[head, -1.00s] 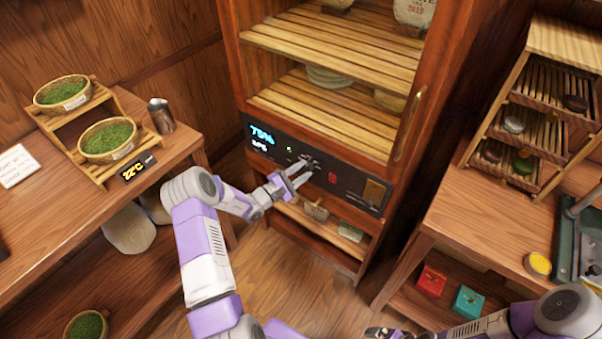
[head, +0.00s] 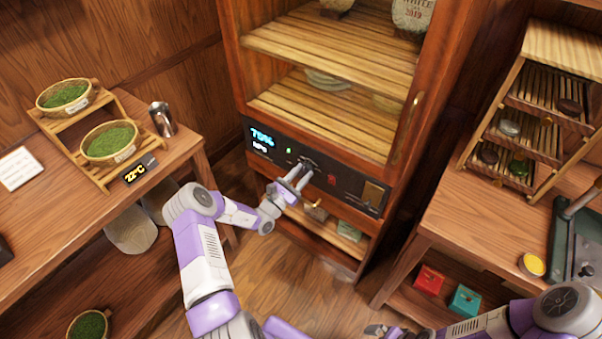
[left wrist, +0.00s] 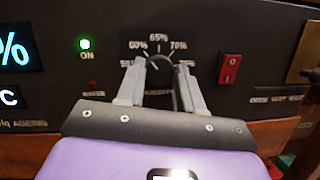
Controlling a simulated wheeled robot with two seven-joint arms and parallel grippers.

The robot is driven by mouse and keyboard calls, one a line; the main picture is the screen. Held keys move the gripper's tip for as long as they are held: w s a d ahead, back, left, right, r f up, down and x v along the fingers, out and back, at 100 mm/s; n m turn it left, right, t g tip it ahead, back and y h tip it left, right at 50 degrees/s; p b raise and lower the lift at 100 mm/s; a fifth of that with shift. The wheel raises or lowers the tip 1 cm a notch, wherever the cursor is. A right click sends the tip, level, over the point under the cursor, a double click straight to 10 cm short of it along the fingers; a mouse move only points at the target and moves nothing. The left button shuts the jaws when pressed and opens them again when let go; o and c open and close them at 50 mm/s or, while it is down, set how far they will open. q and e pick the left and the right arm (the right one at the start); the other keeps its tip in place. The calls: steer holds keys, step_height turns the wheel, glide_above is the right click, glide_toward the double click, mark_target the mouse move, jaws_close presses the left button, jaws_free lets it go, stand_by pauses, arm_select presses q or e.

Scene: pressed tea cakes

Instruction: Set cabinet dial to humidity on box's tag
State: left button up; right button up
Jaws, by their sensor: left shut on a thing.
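The cabinet's dark control panel (head: 262,146) has a lit display (head: 262,135) that seems to read 75%; its small lower line is blurred. The round dark dial (left wrist: 160,63) sits under printed marks including 60%, 65% and 70%. My left gripper (head: 303,170) is at the panel, and in the left wrist view its two fingers (left wrist: 162,78) stand on either side of the dial, shut on it. The fingers cover the outer marks and the dial's pointer is unclear. My right gripper (head: 382,330) is low at the bottom edge, its fingers unclear. No box tag is readable.
A green ON light (left wrist: 85,44) and a red switch (left wrist: 230,68) flank the dial. The cabinet's slatted shelves (head: 330,45) are above. Red (head: 429,281) and teal (head: 465,300) boxes sit under the right table.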

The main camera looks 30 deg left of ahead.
arm_select(q)
steer(key=shift+n, duration=0.3)
steer(key=o, duration=1)
steer(key=p+v, duration=0.1)
steer(key=v, duration=0.6)
steer(key=shift+s+f, duration=0.1)
steer(key=shift+s, duration=0.15)
